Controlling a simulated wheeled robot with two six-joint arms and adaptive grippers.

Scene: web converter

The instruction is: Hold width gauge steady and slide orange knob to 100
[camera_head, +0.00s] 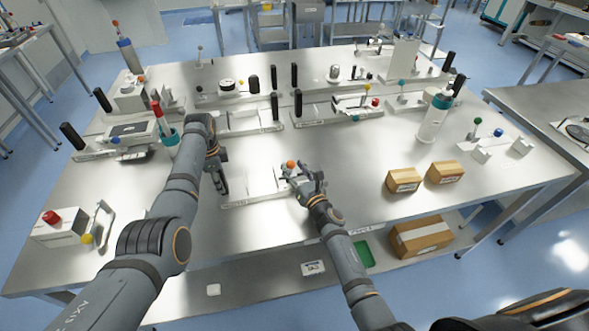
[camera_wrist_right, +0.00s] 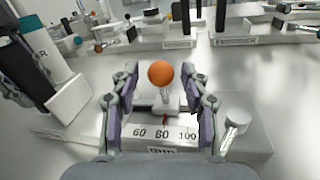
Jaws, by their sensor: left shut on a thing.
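The width gauge (camera_head: 250,200) is a flat, pale metal base on the table, with an upright black handle at its left end. My left gripper (camera_head: 222,184) is shut on that handle. The orange knob (camera_head: 290,164) stands on the gauge's right part. It is a ball on a short stem in the right wrist view (camera_wrist_right: 161,74). The scale (camera_wrist_right: 163,134) reads 60, 80, 100, with a red pointer near 80. My right gripper (camera_head: 308,182) is open, its fingers on either side of the knob's stem, with visible gaps; its fingers also frame the knob in the wrist view (camera_wrist_right: 162,105).
Two cardboard boxes (camera_head: 404,180) (camera_head: 445,172) lie right of the gauge. A white bottle (camera_head: 434,118) stands behind them. Similar gauges with black posts (camera_head: 240,122) stand behind. A white box with a red knob (camera_head: 58,228) is at left. The front middle table is clear.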

